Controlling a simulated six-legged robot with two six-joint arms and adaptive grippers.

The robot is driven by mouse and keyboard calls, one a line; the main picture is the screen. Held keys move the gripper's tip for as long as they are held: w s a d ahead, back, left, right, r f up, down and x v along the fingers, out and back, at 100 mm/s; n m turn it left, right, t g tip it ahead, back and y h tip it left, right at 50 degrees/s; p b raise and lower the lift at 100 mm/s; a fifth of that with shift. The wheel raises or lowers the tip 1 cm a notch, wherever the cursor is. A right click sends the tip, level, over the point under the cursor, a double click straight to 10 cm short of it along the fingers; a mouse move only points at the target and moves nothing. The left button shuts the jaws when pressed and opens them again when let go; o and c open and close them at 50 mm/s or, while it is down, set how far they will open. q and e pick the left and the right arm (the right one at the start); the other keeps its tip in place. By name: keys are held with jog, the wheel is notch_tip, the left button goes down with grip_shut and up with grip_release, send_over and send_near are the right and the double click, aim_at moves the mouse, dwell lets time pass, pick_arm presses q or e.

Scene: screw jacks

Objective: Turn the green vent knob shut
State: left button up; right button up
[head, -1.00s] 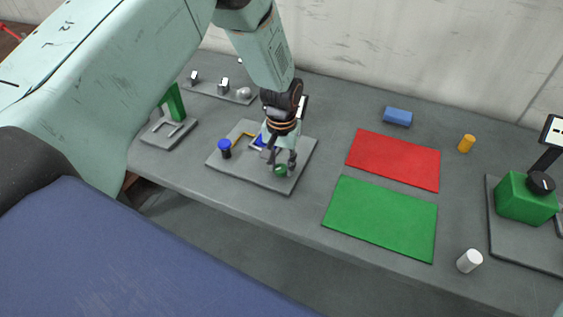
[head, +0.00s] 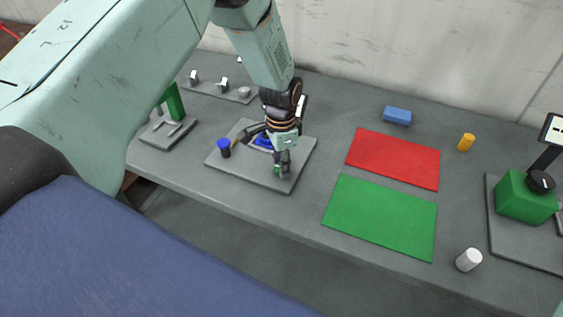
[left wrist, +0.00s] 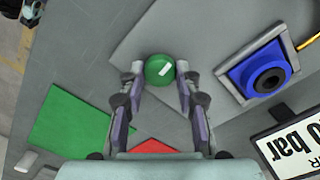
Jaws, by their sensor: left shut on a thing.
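The green vent knob (left wrist: 160,69) shows in the left wrist view as a round green cap with a white mark on its top. It sits on a grey base plate (head: 234,177). My left gripper (left wrist: 159,72) points down over it, with a fingertip on each side of the knob, shut on it. In the head view the left gripper (head: 282,168) hides most of the knob. The white mark lies tilted, rising to the right in the left wrist view. My right gripper does not show.
A gauge display reading bar (left wrist: 290,145) is close to the gripper. Red (head: 393,160) and green (head: 381,218) mats lie to the right.

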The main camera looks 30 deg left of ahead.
pick_arm(q)
jog(key=shift+w+r+m, duration=0.15)
jog(key=shift+m, duration=0.45)
jog(key=o, duration=1.2)
jog(key=shift+s+a, duration=0.1)
jog(key=shift+s, duration=0.1)
jog(key=shift+c, duration=0.2)
jog(key=shift+w, duration=0.1)
jog(key=shift+r, duration=0.2)
notch_tip(320, 180, up, 12)
jog(key=shift+f, duration=0.2)
jog(key=shift+f, duration=0.1)
